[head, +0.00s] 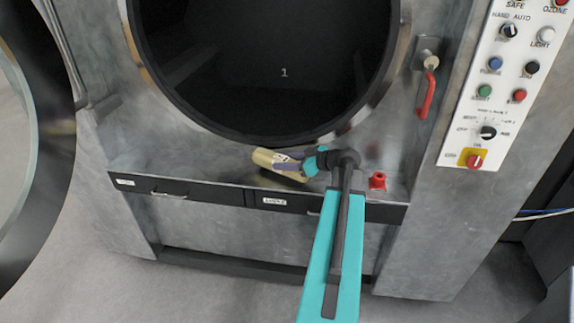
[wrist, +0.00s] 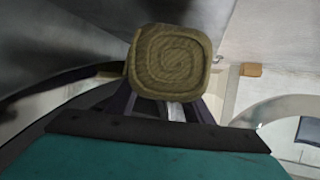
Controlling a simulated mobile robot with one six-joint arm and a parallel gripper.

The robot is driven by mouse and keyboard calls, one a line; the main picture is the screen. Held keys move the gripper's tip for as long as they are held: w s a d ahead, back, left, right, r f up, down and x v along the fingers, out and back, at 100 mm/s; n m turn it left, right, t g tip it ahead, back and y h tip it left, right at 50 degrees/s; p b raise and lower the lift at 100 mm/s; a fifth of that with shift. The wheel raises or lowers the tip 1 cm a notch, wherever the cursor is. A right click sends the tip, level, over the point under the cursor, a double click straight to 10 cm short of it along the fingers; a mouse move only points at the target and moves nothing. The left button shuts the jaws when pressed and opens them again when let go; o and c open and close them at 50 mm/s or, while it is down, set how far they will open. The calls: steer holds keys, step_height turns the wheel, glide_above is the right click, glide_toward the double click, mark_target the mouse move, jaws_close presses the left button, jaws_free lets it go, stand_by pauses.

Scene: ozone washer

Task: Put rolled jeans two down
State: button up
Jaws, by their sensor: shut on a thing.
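The rolled jeans (head: 266,158) are a tan-yellow roll, held in front of the washer just below its round opening. In the wrist view the roll's spiral end (wrist: 170,62) faces the camera and sits between the finger tips. My gripper (head: 291,164) is shut on the roll, coming in from the right. In the wrist view its dark fingers (wrist: 158,103) reach up to the roll, which hides their tips. I cannot tell whether the roll touches the ledge under it.
The washer drum opening (head: 270,75) is dark; nothing shows inside. Its open round door (head: 30,150) stands at the left. A narrow ledge with drawers (head: 225,193) runs below. A red knob (head: 377,181), red handle (head: 427,95) and control panel (head: 500,85) are at the right.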

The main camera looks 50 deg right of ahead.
steer(key=shift+f+p, duration=0.35)
steer(key=shift+f, duration=0.65)
steer(key=shift+f+b, duration=0.15)
steer(key=shift+b, duration=0.15)
steer(key=o, duration=1.3)
steer(key=shift+r+p, duration=0.2)
steer(key=shift+p, duration=0.15)
steer(key=shift+s+d, duration=0.1)
steer(key=shift+s, duration=0.25)
steer(key=b+v, duration=0.3)
steer(key=v, duration=0.7)
steer(key=shift+s+r, duration=0.1)
steer(key=shift+s, duration=0.1)
steer(key=shift+s+d+r, duration=0.1)
steer(key=shift+s+r, duration=0.1)
steer(key=shift+s, duration=0.2)
steer(key=shift+o, duration=0.5)
